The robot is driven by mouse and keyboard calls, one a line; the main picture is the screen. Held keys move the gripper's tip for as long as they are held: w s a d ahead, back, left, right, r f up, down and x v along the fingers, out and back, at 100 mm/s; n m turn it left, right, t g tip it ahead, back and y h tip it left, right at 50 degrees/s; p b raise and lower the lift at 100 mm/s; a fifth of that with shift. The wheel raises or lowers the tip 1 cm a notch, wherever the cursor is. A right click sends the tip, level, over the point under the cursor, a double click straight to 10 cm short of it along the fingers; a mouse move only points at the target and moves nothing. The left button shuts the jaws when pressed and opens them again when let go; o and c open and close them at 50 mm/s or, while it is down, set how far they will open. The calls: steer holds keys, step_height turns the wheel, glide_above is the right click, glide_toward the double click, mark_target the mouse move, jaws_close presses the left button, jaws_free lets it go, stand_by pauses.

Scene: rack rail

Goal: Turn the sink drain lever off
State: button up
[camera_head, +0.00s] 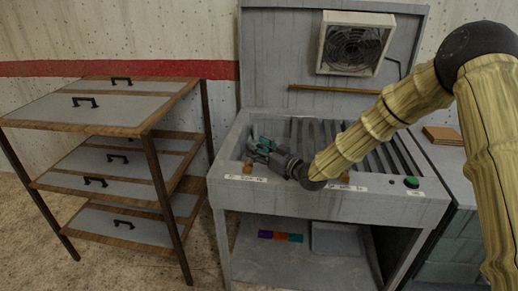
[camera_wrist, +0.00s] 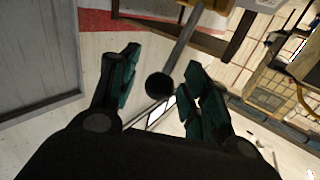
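The sink unit (camera_head: 390,207) stands at centre right in the head view, with a slatted basin and white labels on its front ledge. One orange lever base (camera_head: 248,166) shows by the left label, and another (camera_head: 345,177) shows by the middle label, partly behind my arm. My gripper (camera_head: 260,149) is over the left part of the basin, close to the left base. In the wrist view, a lever with a grey rod and black ball end (camera_wrist: 159,86) sits between the parted teal fingers of my gripper (camera_wrist: 163,65). Contact cannot be told. The label text is too small to read.
A green button (camera_head: 411,182) is at the right of the ledge. A fan box (camera_head: 354,45) hangs on the raised back panel, above a brass-coloured bar (camera_head: 335,89). A shelf rack (camera_head: 110,107) stands to the left. Coloured blocks (camera_head: 280,236) lie on the lower shelf.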

jaws_close()
